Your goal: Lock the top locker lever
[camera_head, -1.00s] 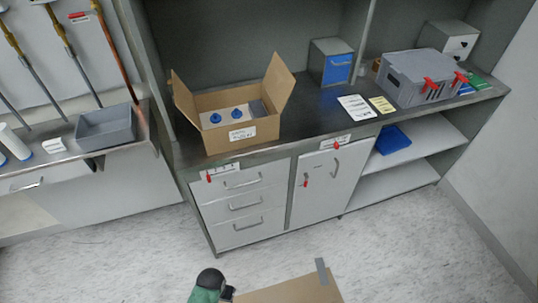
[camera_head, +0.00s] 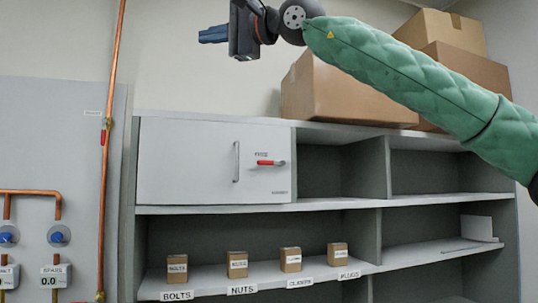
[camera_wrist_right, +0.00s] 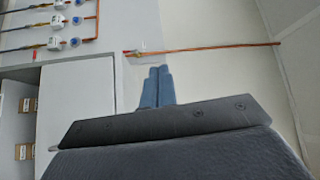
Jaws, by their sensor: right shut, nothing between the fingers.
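The top locker is a closed grey door (camera_head: 190,160) at the upper left of the shelf unit in the head view. Its red lever (camera_head: 270,163) lies horizontal on the right part of the door, under a small label. A vertical bar handle (camera_head: 236,161) is left of the lever. My right gripper (camera_head: 200,35) is above the locker, near the top of the head view, pointing left. Its blue fingers (camera_wrist_right: 157,86) are together and empty in the right wrist view, and it is apart from the lever. My left gripper is out of view.
Cardboard boxes (camera_head: 345,92) sit on top of the shelf unit, behind my right arm. Small labelled boxes (camera_head: 237,264) stand on the lower shelf. A copper pipe (camera_head: 111,150) runs up the wall left of the locker. The space in front of the door looks clear.

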